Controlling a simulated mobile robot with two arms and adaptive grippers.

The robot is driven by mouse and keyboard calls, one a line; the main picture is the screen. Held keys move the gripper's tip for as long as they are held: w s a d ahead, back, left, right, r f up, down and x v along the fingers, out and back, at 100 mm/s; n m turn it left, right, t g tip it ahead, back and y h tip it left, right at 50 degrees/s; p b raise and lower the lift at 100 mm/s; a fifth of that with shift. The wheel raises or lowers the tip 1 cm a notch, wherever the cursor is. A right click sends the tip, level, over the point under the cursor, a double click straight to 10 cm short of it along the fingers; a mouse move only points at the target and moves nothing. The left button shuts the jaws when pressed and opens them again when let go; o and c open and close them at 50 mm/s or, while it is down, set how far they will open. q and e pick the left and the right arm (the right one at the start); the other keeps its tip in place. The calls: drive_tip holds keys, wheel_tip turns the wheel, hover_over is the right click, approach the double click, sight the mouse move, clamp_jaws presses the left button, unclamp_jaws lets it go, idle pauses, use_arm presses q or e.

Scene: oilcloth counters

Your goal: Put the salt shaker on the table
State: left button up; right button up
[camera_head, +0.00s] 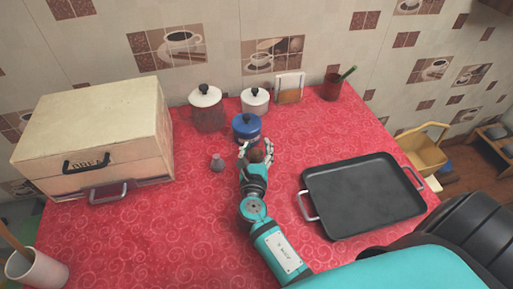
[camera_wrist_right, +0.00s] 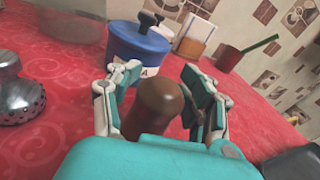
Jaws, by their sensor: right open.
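A brown, round-topped shaker-like object (camera_wrist_right: 158,108) stands between the two spread fingers of my right gripper (camera_wrist_right: 160,95). In the head view my right gripper (camera_head: 257,150) is open around it. A small grey metal piece with holes (camera_head: 217,163) stands on the red table (camera_head: 185,235), left of the gripper. It also shows at the left edge of the right wrist view (camera_wrist_right: 18,95). I cannot tell which of the two is the salt shaker. The brown object's lower part is hidden by the gripper. My left gripper is not in view.
A blue lidded pot (camera_head: 246,127) stands just behind the gripper. Two white-lidded pots (camera_head: 206,96) (camera_head: 255,99) stand farther back. A large black pan (camera_head: 362,195) lies to the right, and a wooden breadbox (camera_head: 95,135) stands left.

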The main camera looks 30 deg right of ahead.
drive_tip(key=shift+r, duration=0.25)
drive_tip(key=p+v, duration=0.1)
drive_tip(key=v, duration=1.1)
drive_tip(key=shift+f, duration=0.15)
